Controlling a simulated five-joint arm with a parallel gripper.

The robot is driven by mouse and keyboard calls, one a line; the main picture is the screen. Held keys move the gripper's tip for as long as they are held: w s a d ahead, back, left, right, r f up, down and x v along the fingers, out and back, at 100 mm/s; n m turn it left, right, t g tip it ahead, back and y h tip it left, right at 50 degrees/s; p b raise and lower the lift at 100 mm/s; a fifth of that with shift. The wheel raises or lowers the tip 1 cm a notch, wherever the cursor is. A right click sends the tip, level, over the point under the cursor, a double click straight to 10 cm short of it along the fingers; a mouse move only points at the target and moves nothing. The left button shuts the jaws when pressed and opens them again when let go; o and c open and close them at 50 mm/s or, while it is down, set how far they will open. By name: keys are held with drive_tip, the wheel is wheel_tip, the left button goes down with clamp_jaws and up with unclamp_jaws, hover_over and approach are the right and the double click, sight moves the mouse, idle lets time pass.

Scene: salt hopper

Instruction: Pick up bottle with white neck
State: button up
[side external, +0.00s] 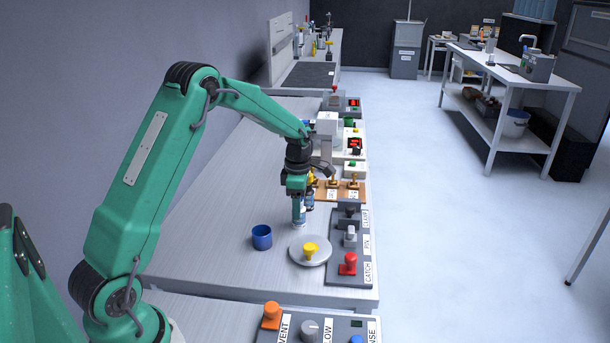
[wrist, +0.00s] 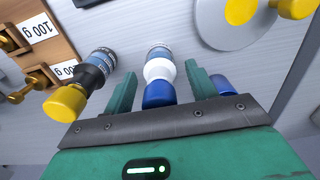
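The bottle with a white neck (wrist: 159,70) has a blue cap and a blue-grey body, and stands on the bench. In the side view its body (side external: 299,214) shows just below my gripper (side external: 297,191). In the wrist view my gripper (wrist: 160,80) is open, with one green finger on each side of the bottle's neck and cap. Gaps show between the fingers and the bottle. The bottle's upper part is hidden by the gripper in the side view.
A bottle with a black neck and yellow cap (wrist: 88,77) stands close on the left in the wrist view. A blue cup (side external: 262,237) and a round grey plate (side external: 297,253) with a yellow piece are near. A switch panel (side external: 338,270) lines the bench edge.

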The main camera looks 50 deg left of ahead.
drive_tip(key=c, duration=0.9)
drive_tip(key=shift+r, duration=0.15)
drive_tip(key=shift+r, duration=0.8)
wheel_tip(320, 180, up, 2)
drive_tip(key=shift+r, duration=0.25)
drive_tip(key=s+d+r, duration=0.2)
drive_tip(key=d+r, duration=0.4)
drive_tip(key=d, duration=0.5)
drive_tip(key=shift+s+d+r, duration=0.2)
drive_tip(key=shift+s+r, duration=0.1)
drive_tip(key=shift+r, duration=0.05)
